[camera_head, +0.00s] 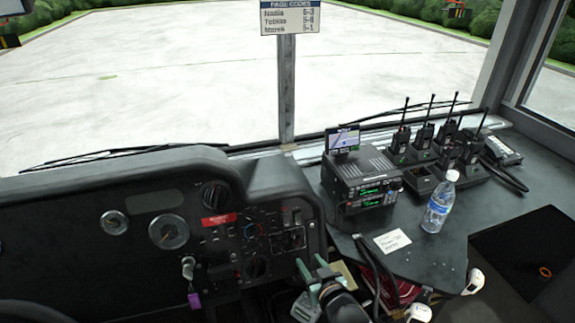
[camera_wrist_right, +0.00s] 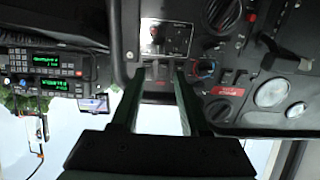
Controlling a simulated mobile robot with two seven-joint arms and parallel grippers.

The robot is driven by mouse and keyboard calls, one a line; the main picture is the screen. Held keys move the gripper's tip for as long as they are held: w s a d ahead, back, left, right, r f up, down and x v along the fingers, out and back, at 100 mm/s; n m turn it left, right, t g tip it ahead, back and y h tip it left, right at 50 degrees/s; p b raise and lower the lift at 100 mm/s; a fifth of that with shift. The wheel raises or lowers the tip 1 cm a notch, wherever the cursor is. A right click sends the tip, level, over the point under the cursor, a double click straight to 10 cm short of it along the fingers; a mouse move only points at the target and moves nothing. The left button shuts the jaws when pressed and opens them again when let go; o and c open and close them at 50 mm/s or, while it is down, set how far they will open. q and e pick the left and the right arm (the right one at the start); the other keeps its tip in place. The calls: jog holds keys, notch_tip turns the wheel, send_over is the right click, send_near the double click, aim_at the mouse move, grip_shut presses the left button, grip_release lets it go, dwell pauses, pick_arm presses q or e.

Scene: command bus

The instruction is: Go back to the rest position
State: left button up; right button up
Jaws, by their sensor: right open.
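My right gripper (camera_head: 312,263) is in the lower middle of the head view, its two green fingers in front of the lower edge of the dashboard. The fingers are apart with nothing between them. In the right wrist view the open fingers (camera_wrist_right: 160,72) point at the switch panel (camera_wrist_right: 165,38) of the dashboard, and the picture is turned about. I cannot tell whether the fingertips touch the panel. My left gripper is in neither view.
The dashboard (camera_head: 150,190) with gauges fills the left. On the dark counter at right stand a radio unit (camera_head: 362,180), a water bottle (camera_head: 438,205), a paper note (camera_head: 392,240) and several handheld radios (camera_head: 424,138). A key with a purple tag (camera_head: 194,300) hangs left of my gripper.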

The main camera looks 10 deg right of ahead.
jog(key=s+d+f+g, duration=0.2)
jog(key=s+f, duration=0.3)
jog(key=s, duration=0.7)
jog(key=s+d+f+g, duration=0.2)
jog(key=s+d+f, duration=0.2)
jog(key=s, duration=0.9)
jog(key=shift+f, duration=0.5)
